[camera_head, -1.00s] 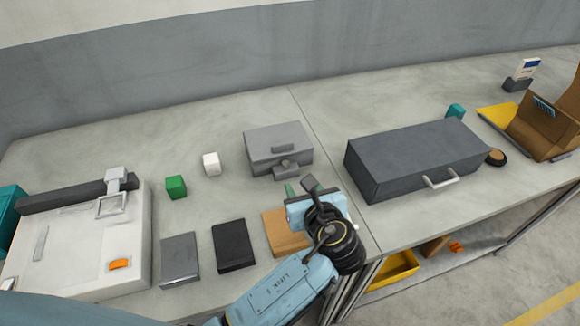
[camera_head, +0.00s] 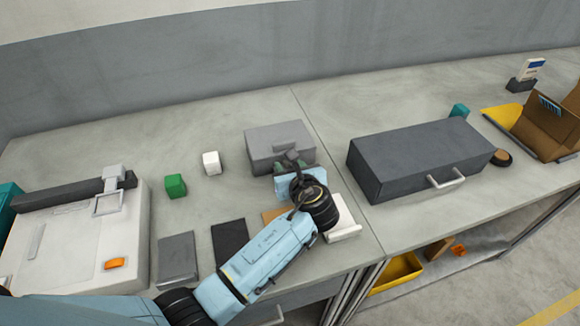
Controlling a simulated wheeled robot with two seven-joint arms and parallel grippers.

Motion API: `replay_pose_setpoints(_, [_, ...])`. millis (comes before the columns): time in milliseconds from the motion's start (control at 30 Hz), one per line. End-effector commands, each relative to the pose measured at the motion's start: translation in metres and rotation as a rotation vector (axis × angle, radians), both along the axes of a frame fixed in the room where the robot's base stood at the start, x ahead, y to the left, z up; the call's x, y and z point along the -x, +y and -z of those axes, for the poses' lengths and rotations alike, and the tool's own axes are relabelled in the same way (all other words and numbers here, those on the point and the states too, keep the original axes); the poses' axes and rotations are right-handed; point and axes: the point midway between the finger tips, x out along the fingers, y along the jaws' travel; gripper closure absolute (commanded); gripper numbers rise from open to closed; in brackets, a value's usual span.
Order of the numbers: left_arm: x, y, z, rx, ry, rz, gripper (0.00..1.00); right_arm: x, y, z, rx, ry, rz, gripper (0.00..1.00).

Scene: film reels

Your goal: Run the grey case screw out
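The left gripper's fingers are at the knob, one to each side as far as I can see. Whether they press on it is too small and covered to tell. My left arm reaches in from the lower left. My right gripper is not in view.
A large dark box (camera_head: 420,155) with a handle stands right of the case. Left are a white cube (camera_head: 211,163), a green cube (camera_head: 175,186) and a white machine (camera_head: 75,245). A grey plate (camera_head: 178,258), black plate (camera_head: 229,242) and white block (camera_head: 341,219) lie in front.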

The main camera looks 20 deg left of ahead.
Motion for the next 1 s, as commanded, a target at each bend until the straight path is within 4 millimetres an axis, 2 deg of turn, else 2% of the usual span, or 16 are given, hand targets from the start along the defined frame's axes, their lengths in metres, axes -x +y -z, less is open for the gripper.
replay_pose_setpoints(33, [0.0002, 0.0001, 0.0001, 0.0, 0.0, 0.0, 0.69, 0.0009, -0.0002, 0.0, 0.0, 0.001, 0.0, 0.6])
replay_pose_setpoints(233, [0.0004, 0.0, 0.0002, 0.0, 0.0, 0.0, 0.95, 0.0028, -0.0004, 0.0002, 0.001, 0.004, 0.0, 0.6])
replay_pose_setpoints(300, [0.0004, 0.0001, 0.0002, 0.0, 0.0, -0.001, 1.0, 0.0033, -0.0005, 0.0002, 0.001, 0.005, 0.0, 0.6])
replay_pose_setpoints(467, [-0.0006, -0.0006, 0.0003, 0.001, 0.003, -0.03, 1.0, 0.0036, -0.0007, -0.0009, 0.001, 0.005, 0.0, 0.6])
replay_pose_setpoints(800, [-0.0042, -0.0038, 0.0011, 0.001, 0.003, -0.248, 1.0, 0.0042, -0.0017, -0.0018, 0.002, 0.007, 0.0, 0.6])
replay_pose_setpoints(1000, [-0.0039, -0.0042, 0.0005, -0.001, 0.001, -0.284, 1.0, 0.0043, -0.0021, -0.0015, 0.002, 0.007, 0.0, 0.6])
